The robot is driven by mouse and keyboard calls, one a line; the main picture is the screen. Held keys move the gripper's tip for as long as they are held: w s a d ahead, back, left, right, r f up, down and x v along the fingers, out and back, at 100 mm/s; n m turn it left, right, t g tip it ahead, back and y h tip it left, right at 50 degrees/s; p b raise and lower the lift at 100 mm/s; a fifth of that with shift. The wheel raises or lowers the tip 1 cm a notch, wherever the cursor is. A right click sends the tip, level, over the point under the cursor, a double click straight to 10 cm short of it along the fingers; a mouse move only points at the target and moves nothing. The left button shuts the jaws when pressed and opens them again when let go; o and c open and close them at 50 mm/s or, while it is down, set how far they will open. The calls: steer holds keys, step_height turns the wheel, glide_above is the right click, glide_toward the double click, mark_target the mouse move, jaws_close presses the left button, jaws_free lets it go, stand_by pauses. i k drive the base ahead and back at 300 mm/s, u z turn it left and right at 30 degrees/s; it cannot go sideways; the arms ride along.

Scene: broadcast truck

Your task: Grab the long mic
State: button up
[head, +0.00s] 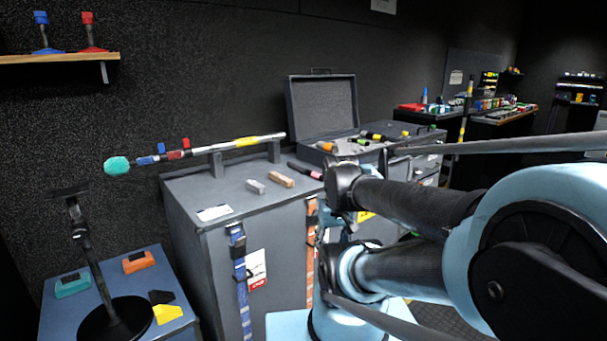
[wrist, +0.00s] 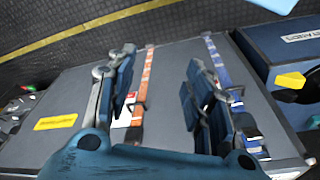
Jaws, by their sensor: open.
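The long mic (head: 210,147) is a thin silver pole with red, blue and yellow bands and a teal foam tip (head: 117,165) at its left end. In the head view it lies roughly level across two dark upright supports (head: 216,164) on top of a grey cabinet, with the teal end sticking out past the cabinet's left edge. The mic does not show in the wrist view. My gripper (wrist: 160,62) is open, with nothing between its fingers. It points at the grey cabinet face with the orange and blue straps, apart from the mic.
The grey cabinet (head: 195,192) also bears a small grey piece (head: 255,186), a tan piece (head: 281,180) and an open case (head: 322,106) with several handheld mics near it. A blue side table (head: 60,313) with a black stand (head: 90,255) is at left. A shelf (head: 60,58) hangs above.

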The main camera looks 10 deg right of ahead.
mark_target(314, 175)
steer(key=z, duration=2.4)
steer(key=k, duration=0.65)
steer(key=u, duration=1.7)
steer(key=i, duration=1)
steer(key=z, duration=0.05)
